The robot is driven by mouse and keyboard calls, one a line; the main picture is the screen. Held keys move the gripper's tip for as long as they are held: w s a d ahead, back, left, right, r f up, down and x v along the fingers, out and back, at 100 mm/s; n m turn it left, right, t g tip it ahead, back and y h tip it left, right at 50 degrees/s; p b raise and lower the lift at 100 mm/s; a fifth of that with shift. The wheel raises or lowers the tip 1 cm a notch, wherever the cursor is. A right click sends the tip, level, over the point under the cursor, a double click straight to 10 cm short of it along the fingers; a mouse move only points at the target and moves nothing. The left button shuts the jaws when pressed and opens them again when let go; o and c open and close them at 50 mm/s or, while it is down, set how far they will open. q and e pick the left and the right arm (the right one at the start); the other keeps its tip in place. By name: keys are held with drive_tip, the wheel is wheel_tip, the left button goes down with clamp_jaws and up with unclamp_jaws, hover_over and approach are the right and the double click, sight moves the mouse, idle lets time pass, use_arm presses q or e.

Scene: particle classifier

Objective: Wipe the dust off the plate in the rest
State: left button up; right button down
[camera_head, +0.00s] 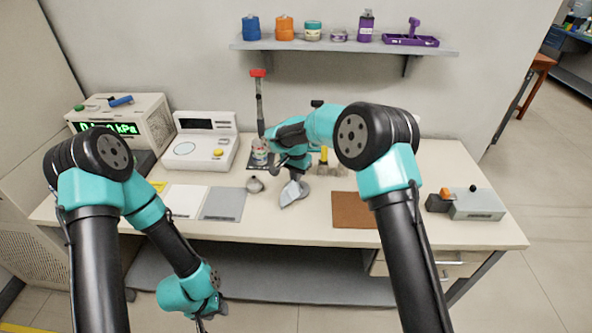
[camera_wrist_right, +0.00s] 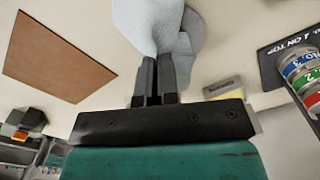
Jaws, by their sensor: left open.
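My right gripper (camera_wrist_right: 155,85) is shut on a pale grey cloth (camera_wrist_right: 165,25), which hangs folded from the fingertips. In the head view the cloth (camera_head: 291,193) is over the middle of the table, just ahead of the right wrist. My left gripper (camera_head: 202,322) is low in front of the table, apart from everything, at the bottom of the picture. I cannot make out the dusty plate or its rest for certain. A small grey and yellow labelled block (camera_wrist_right: 222,88) shows beside the fingers in the wrist view. My right arm hides part of the table's middle.
A brown mat (camera_head: 355,211) lies to the right of the cloth. A grey mat (camera_head: 224,204) and a white sheet (camera_head: 185,200) lie to the left. A small stack (camera_head: 260,152) stands behind, near a white instrument (camera_head: 202,145). A grey box (camera_head: 478,204) is far right.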

sight(296, 194)
drive_tip(key=shift+f, duration=2.25)
drive_tip(key=shift+c, duration=1.4)
unclamp_jaws()
drive_tip(key=shift+f, duration=0.15)
drive_tip(key=shift+f, duration=1.05)
drive_tip(key=shift+c, duration=0.5)
drive_tip(key=shift+s+f, duration=0.1)
clamp_jaws()
drive_tip(key=shift+r, duration=0.25)
